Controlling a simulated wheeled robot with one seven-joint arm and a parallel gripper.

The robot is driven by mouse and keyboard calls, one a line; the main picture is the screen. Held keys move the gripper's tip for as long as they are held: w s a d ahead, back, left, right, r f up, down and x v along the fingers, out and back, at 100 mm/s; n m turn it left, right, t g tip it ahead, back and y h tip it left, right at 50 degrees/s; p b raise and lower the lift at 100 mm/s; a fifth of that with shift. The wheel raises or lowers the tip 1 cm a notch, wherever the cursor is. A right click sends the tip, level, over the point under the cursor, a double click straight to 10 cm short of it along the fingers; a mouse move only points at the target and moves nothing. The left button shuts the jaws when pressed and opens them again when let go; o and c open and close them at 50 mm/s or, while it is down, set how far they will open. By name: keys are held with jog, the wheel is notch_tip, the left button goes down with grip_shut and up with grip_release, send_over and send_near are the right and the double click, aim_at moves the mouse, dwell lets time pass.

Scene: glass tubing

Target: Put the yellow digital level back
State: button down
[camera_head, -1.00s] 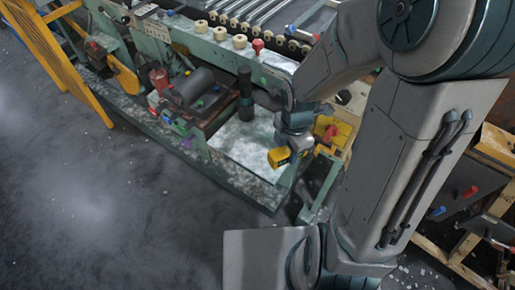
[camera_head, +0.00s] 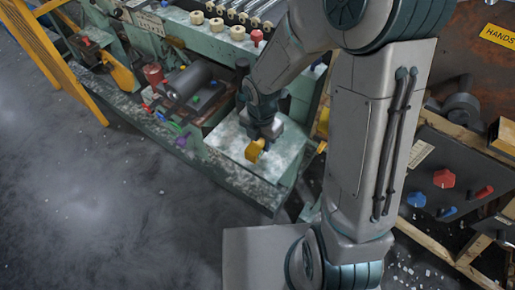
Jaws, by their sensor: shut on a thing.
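The yellow digital level (camera_head: 254,150) is a small yellow block over the pale, speckled shelf (camera_head: 228,142) of the green machine. My gripper (camera_head: 259,140) points down and is shut on the level. I cannot tell whether the level touches the shelf or hangs just above it. My arm comes from the right and hides part of the machine behind it.
Yellow rails (camera_head: 62,62) stand at far left. At right is a dark panel with red and blue knobs (camera_head: 443,179). The floor at lower left is clear.

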aim_at(257, 147)
jog(key=shift+w+a+f, duration=0.4)
jog(key=shift+w+a, duration=0.05)
jog(key=shift+w, duration=0.1)
jog(key=shift+f+b, duration=0.4)
jog(key=shift+f, duration=1.6)
jog(key=shift+f, duration=0.1)
jog(key=c, duration=1)
grip_release()
jog(key=shift+o, duration=0.2)
